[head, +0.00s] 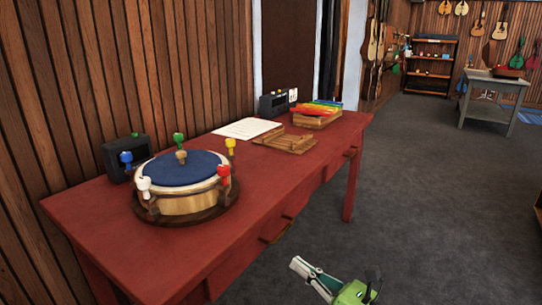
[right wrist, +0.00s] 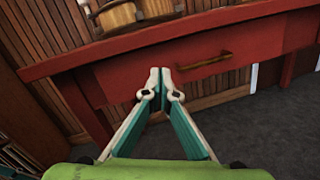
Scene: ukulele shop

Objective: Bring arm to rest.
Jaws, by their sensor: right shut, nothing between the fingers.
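My right gripper (head: 300,264) shows at the bottom of the head view, in the open space in front of the red table (head: 120,262). In the right wrist view the right gripper (right wrist: 160,72) has its two fingertips together, with nothing between them. It points toward the front of the table, where a drawer with a brass handle (right wrist: 204,66) shows behind the fingertips. I cannot tell whether the fingertips touch the drawer front. My left gripper shows in neither view.
On the table stand a drum (head: 190,205) with coloured pegs, a wooden rack (head: 285,142), a paper sheet (head: 247,128), a rainbow xylophone (head: 318,110) and two dark boxes. Grey floor (head: 440,190) to the right is clear. A grey table (head: 490,88) stands far back.

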